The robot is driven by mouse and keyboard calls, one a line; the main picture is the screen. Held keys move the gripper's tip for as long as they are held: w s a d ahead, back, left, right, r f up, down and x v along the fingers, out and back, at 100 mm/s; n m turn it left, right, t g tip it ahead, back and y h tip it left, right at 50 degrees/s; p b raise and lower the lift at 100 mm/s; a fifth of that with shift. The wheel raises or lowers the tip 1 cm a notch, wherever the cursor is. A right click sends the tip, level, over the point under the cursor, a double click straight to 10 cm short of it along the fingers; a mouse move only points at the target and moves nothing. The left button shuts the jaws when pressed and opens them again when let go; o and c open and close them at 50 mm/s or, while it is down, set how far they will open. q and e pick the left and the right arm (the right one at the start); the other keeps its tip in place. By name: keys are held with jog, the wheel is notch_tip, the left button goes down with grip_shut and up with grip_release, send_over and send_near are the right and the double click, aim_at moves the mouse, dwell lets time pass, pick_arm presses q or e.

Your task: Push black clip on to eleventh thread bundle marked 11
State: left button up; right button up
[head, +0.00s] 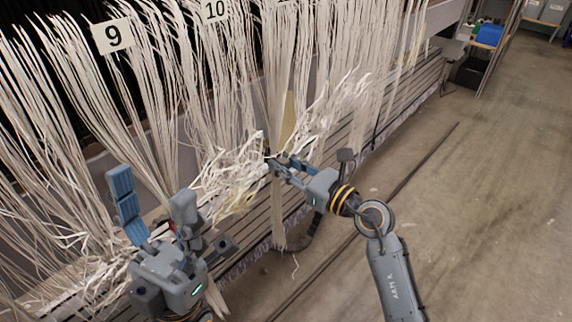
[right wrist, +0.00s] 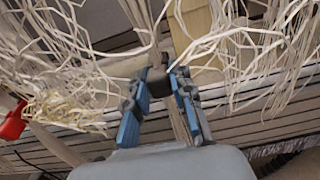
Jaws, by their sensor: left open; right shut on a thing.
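My right gripper (head: 271,162) is shut at a gathered white thread bundle (head: 279,205) right of the tag marked 10. In the right wrist view a small dark piece, apparently the black clip (right wrist: 158,83), sits between the fingertips (right wrist: 158,78). I cannot tell whether the clip is seated around the bundle. My left gripper (head: 154,195) is open at the lower left, in front of the threads.
Tags marked 9 (head: 113,36) and 10 (head: 215,10) hang on neighbouring bundles. Loose, tangled white threads (head: 230,165) surround the work spot. A red object (right wrist: 12,122) shows at the left of the right wrist view. The floor (head: 480,200) at right is mostly clear.

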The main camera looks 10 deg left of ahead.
dwell(0.5)
dwell(0.3)
jog(key=o, duration=1.4)
jog(key=shift+a, duration=0.1)
jog(key=shift+p+v, duration=0.65)
jog(key=shift+v, duration=3.85)
